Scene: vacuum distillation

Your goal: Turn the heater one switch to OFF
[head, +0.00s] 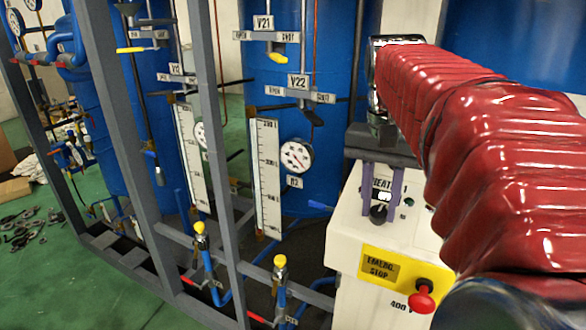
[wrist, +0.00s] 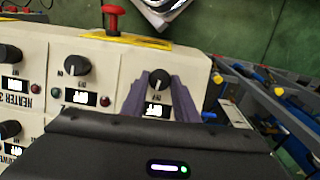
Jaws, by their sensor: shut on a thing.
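The heater one switch (head: 378,214) is a dark round knob on the cream control cabinet (head: 345,245), under a label partly hidden by my gripper. In the wrist view the knob (wrist: 158,81) is the rightmost in its row. My gripper (head: 381,208) has its two purple fingers down at the panel, one on each side of the knob, shut on it. The fingers also show in the wrist view (wrist: 159,90). A small lit display (wrist: 157,110) sits between them; its text is too small to read surely.
A red emergency stop button (head: 422,299) sticks out on a yellow plate near the switch. Another knob (wrist: 77,66) with a display is beside it in the wrist view. Grey frame posts (head: 213,140), blue tanks and valves stand left of the cabinet.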

